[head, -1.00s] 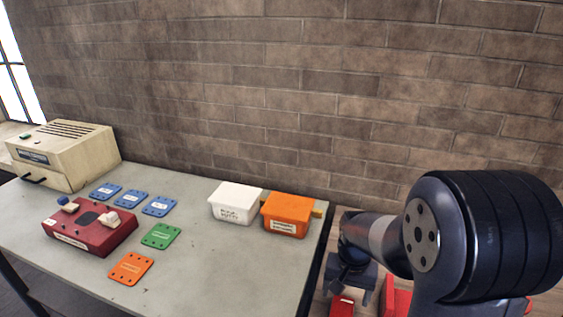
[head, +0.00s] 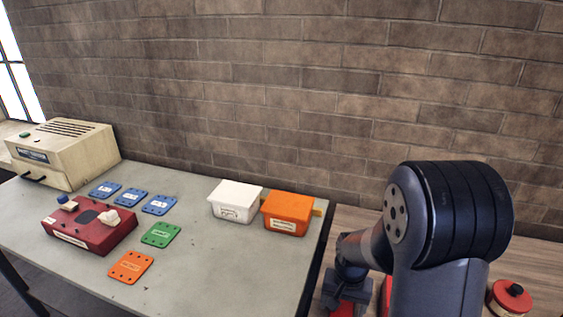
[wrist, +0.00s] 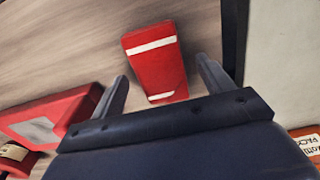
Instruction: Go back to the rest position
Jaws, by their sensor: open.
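My gripper (wrist: 162,85) shows in the wrist view with its two fingers spread wide and nothing between them. A red block with white bands (wrist: 155,62) lies on the wooden surface beyond the fingertips, apart from them. In the head view my gripper (head: 347,290) hangs over the wooden table right of the grey table, partly hidden by my arm. Part of a red thing shows just below it there.
The grey table (head: 200,262) holds a white bin (head: 235,215), an orange bin (head: 287,226), a dark red box (head: 70,228), several coloured plates and a beige machine (head: 65,150). A red round container (head: 510,297) stands on the wooden table (head: 540,262). A brick wall stands behind.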

